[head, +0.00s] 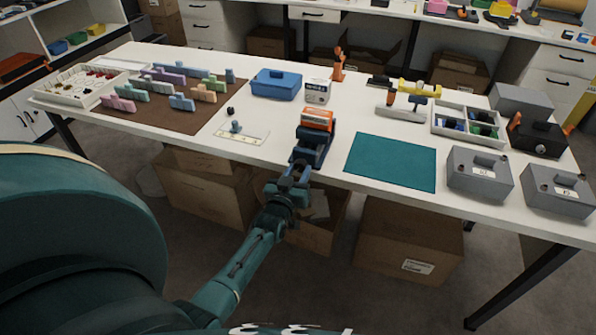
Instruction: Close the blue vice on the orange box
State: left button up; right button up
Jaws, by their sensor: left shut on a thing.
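The blue vice (312,148) stands at the front edge of the white table, in the middle of the head view. The orange box (317,120) sits upright at the vice's far end, between its jaws; whether both jaws touch it is too small to tell. My left gripper (297,171) is at the near end of the vice, just off the table's front edge. It is shut on the vice's handle, which is mostly hidden by the fingers. My right gripper is not in view.
A teal mat (391,162) lies right of the vice, with grey boxes (479,173) beyond it. A small ruler-like plate (243,134) lies left.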

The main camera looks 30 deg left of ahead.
pick_arm(q)
jog(key=m, duration=0.5)
jog(key=shift+m, duration=0.3)
dwell(0.4)
jog(key=o, duration=1)
jog(key=shift+c, duration=0.2)
jog(key=v, duration=0.7)
jog(key=shift+s, duration=0.3)
